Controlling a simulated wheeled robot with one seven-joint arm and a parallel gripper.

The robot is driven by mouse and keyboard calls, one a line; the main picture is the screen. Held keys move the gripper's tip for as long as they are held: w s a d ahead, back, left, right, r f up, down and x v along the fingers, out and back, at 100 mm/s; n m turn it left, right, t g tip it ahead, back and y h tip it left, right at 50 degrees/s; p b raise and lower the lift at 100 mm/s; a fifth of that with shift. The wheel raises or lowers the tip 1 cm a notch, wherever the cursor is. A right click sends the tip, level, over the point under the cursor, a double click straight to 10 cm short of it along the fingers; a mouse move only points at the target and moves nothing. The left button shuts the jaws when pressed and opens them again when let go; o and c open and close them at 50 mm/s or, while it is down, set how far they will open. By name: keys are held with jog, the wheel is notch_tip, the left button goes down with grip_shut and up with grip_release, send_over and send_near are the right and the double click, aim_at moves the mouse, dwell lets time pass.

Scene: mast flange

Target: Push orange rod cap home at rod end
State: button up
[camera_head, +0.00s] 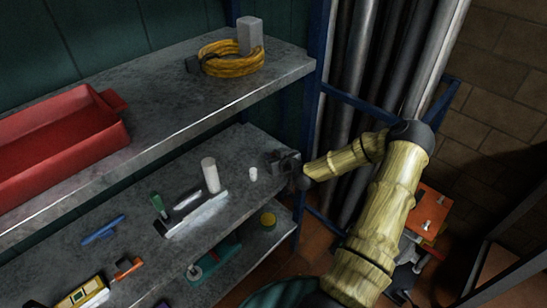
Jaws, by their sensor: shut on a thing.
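My gripper (284,160) is a dark shape at the right end of the middle shelf (245,140), small in the picture. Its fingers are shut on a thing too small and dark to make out. I cannot make out the orange rod cap or the rod end; if they are at the gripper, they are hidden. A small orange piece (128,268) lies on the middle shelf at lower left, away from the gripper. I cannot tell whether it is a cap.
A white cylinder (210,175) and a small white piece (253,174) stand left of my gripper. The upper shelf holds a red bin (60,145) and a yellow coil (230,60). Grey pipes (385,60) stand behind my arm. An orange-topped object (428,215) is low at right.

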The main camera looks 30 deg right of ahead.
aim_at(274, 153)
notch_tip(274, 153, up, 10)
jog(key=shift+p, duration=0.5)
dwell(0.6)
